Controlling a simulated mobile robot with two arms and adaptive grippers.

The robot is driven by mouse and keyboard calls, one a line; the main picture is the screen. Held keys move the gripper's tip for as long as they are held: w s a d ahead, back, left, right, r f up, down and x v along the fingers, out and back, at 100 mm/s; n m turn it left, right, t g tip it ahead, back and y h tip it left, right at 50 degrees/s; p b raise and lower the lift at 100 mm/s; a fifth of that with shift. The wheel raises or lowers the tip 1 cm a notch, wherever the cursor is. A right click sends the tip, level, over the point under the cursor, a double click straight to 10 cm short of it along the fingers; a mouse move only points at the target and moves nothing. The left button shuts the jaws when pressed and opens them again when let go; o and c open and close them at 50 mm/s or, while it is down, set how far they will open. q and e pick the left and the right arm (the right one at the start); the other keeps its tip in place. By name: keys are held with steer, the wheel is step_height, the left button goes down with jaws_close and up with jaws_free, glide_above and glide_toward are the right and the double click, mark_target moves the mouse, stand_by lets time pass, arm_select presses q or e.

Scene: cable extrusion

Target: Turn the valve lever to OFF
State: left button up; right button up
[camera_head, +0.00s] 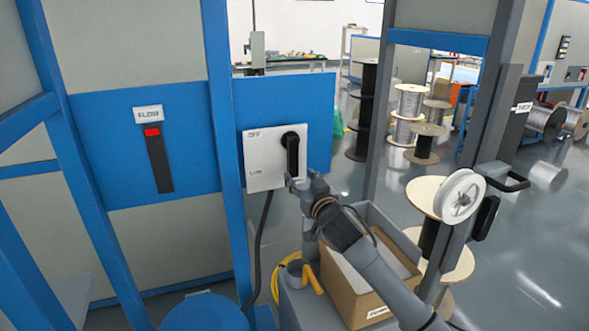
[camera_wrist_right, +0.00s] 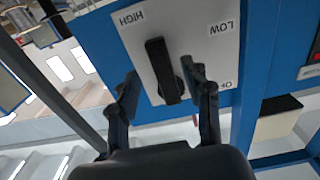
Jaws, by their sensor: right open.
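The valve lever (camera_head: 291,155) is a black handle on a white plate (camera_head: 264,174) fixed to a blue panel. In the head view it stands about upright, at the plate's right side. The plate reads OFF at upper left and LOW at lower left. In the right wrist view the lever (camera_wrist_right: 165,72) shows close up, and the plate (camera_wrist_right: 208,45) also reads HIGH. My right gripper (camera_head: 303,184) is open at the lever's lower end; in the wrist view its fingers (camera_wrist_right: 161,72) stand on either side of the lever, with gaps visible. My left gripper is not in view.
A black strip with a red top (camera_head: 158,160) under a FLOW label is on the panel to the left. Blue frame posts (camera_head: 225,130) stand beside the plate. A cardboard box (camera_head: 360,295) sits below my right arm. Cable spools (camera_head: 425,143) stand behind to the right.

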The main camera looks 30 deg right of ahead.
mark_target(294, 169)
steer(key=shift+x, duration=2.45)
jaws_close()
